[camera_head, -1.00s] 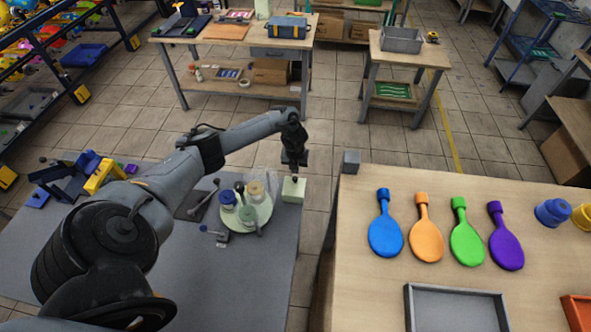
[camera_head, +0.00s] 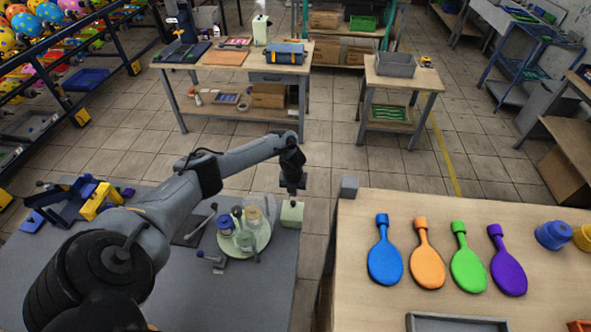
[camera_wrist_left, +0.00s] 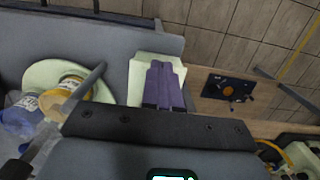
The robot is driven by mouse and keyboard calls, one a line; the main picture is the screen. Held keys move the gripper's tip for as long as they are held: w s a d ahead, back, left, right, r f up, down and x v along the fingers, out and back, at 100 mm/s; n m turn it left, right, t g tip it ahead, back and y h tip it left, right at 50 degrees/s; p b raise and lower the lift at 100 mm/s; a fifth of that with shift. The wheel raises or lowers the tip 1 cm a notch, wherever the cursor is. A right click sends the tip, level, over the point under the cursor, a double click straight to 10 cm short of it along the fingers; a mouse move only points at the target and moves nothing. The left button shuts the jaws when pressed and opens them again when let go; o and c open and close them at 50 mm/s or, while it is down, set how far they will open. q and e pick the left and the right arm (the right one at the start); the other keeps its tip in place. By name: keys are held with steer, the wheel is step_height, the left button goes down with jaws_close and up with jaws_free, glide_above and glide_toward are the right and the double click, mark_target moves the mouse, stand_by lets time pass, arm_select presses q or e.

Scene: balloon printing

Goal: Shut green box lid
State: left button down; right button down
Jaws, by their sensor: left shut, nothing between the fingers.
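The small pale green box (camera_head: 291,217) stands at the right edge of the grey table. My left gripper (camera_head: 292,201) is right above it, pointing down, shut and empty. In the left wrist view, the purple fingers (camera_wrist_left: 162,70) lie together across the pale green box (camera_wrist_left: 136,84) and hide its middle. I cannot tell whether the fingertips touch its top, nor how far its lid is shut. My right gripper is not in view.
A round pale green tray (camera_head: 262,240) with several small jars is just left of the box. Blue, orange, green and purple flat balloons lie on the wooden table (camera_head: 450,315) at right. A floor gap separates the tables.

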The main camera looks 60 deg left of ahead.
arm_select(q)
steer(key=w+a+r+b, duration=0.1)
steer(key=w+a+r, duration=0.1)
steer(key=r, duration=0.3)
steer(key=w+a+r+b, duration=0.1)
steer(key=w+a+r, duration=0.1)
steer(key=r, duration=0.3)
steer(key=shift+a+r, duration=0.2)
steer(key=shift+a, duration=0.65)
